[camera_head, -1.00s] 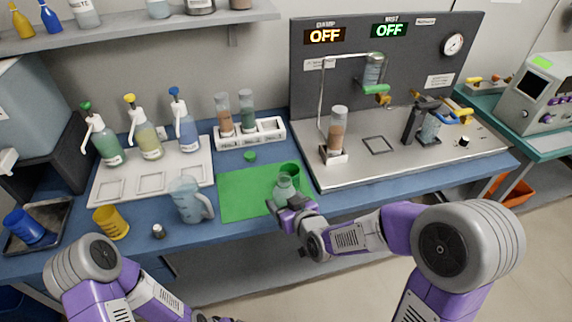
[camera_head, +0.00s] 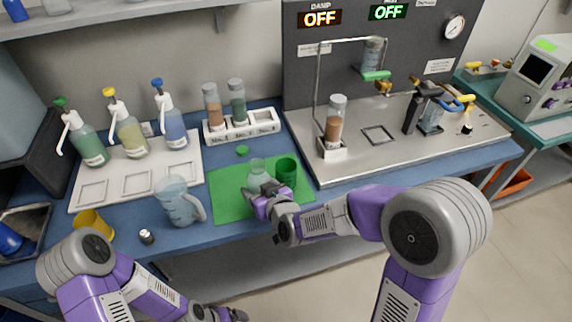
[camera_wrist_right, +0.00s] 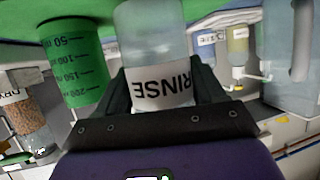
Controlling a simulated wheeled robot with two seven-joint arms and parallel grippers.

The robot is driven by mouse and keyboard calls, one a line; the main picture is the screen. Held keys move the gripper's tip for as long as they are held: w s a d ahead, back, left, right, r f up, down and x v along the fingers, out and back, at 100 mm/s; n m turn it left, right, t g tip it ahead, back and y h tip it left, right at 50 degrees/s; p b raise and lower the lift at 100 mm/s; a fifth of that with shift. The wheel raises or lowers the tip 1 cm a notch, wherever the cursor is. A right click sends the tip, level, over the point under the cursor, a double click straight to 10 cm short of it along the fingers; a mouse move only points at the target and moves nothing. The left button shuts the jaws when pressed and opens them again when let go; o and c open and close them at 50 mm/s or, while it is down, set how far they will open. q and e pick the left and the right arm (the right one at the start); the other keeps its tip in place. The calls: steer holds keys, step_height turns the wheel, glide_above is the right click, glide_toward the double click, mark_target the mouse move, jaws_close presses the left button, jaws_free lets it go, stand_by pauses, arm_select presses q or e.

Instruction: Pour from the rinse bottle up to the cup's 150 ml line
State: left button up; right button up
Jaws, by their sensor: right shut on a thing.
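The rinse bottle (camera_head: 258,170) is a clear, pale bottle. In the right wrist view it (camera_wrist_right: 155,60) shows a white label reading RINSE upside down. My right gripper (camera_head: 262,198) is shut around it, over the green mat (camera_head: 228,204). The green cup (camera_head: 287,170) stands just right of the bottle on the mat. In the right wrist view the cup (camera_wrist_right: 72,65) shows dark marks from 50 to 200, including 150. The liquid level inside the cup is hidden. My left gripper (camera_head: 218,313) is low at the bottom edge, and its jaws are unclear.
A clear jug (camera_head: 178,203) stands left of the mat. A green cap (camera_head: 242,151) lies at the mat's back edge. Pump bottles (camera_head: 128,130) stand on a tray at left, and a vial rack (camera_head: 243,128) is behind. A metal station (camera_head: 355,168) is to the right.

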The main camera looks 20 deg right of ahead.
steer(key=shift+r+m, duration=0.15)
steer(key=shift+m, duration=0.15)
steer(key=shift+m+g+y, duration=0.3)
steer(key=shift+g+y, duration=0.1)
steer(key=shift+w+d+m+g+y+b, duration=0.1)
steer(key=shift+m+g+y+b, duration=0.2)
steer(key=shift+m+y+b, duration=0.45)
steer(key=shift+d+r, duration=0.1)
steer(key=shift+d, duration=0.05)
steer(key=shift+w+d+f+m+g+y, duration=0.2)
steer(key=shift+m+g+y, duration=0.3)
steer(key=shift+m, duration=0.35)
steer(key=shift+s+a+y, duration=0.1)
steer(key=shift+a+y, duration=0.1)
steer(key=shift+y, duration=0.05)
steer(key=shift+s+a+f+m+g, duration=0.15)
steer(key=shift+m+g, duration=0.15)
steer(key=shift+m, duration=0.2)
steer(key=shift+r+y+p, duration=0.2)
steer(key=shift+y+p, duration=0.2)
steer(key=shift+p, duration=0.15)
steer(key=shift+s+a+r+m+y+p, duration=0.15)
steer(key=shift+a+r+m+y+p, duration=0.25)
steer(key=shift+p, duration=0.75)
